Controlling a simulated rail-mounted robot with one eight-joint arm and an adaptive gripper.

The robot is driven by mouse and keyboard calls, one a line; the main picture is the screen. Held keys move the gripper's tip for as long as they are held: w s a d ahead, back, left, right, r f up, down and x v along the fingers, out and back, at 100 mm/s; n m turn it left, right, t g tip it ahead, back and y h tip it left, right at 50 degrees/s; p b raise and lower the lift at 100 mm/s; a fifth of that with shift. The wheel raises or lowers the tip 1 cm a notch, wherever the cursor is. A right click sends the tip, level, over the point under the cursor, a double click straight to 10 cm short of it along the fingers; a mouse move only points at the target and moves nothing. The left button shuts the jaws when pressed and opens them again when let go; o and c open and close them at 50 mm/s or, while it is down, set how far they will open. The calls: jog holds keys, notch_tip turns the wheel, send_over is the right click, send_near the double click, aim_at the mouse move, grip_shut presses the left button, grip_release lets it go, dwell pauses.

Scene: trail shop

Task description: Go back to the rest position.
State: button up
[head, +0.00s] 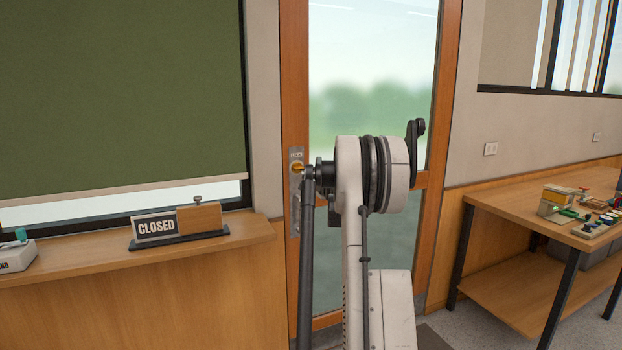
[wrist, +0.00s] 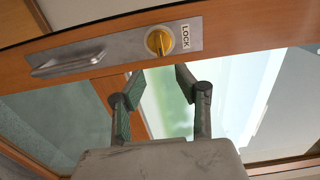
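My gripper (wrist: 158,79) is open and empty in the wrist view, its two dark fingers spread apart. Its fingertips are just short of the door's metal lock plate (wrist: 105,52) and do not appear to touch it. The plate carries a round yellow knob (wrist: 160,41), a label reading LOCK (wrist: 184,36) and a pull handle (wrist: 66,63). In the head view my arm (head: 375,200) reaches toward the wood-framed glass door (head: 295,80). The knob also shows there (head: 297,167), just left of my wrist. The fingers are mostly hidden in the head view.
A wooden counter (head: 140,270) at left bears a CLOSED sign (head: 156,228) and a small grey device (head: 16,257). A green blind (head: 120,90) hangs above it. At right, a workbench (head: 510,212) with dark legs holds several small items. Floor shows between door and bench.

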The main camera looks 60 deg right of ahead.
dwell(0.4)
